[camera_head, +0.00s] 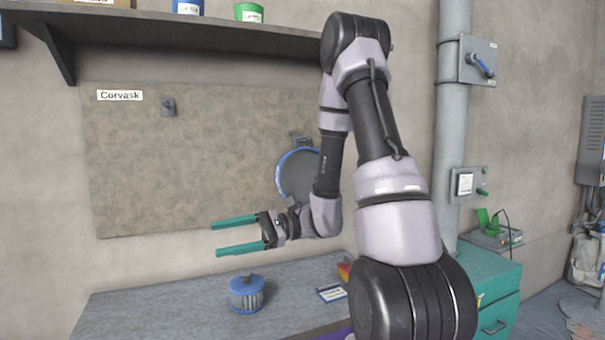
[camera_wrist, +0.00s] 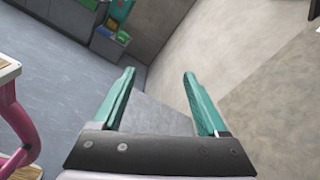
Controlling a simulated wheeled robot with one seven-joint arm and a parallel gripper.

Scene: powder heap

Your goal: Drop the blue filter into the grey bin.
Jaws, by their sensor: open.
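The blue filter (camera_head: 246,294), a short cylinder with blue ends and a pleated grey body, stands upright on the grey bench (camera_head: 175,312) in the head view. My gripper (camera_head: 215,240) is above the bench, up and slightly left of the filter, apart from it. Its two teal fingers are spread and point left, with nothing between them. In the wrist view my gripper (camera_wrist: 158,74) is also open and empty, and the filter does not show there.
A board (camera_head: 180,170) with a round blue-rimmed item (camera_head: 298,172) is on the wall behind my gripper. A shelf (camera_head: 190,32) overhangs it. A label card (camera_head: 331,293) lies on the bench, right of the filter. A teal drawer cabinet (camera_head: 490,290) stands right. The bench left of the filter is clear.

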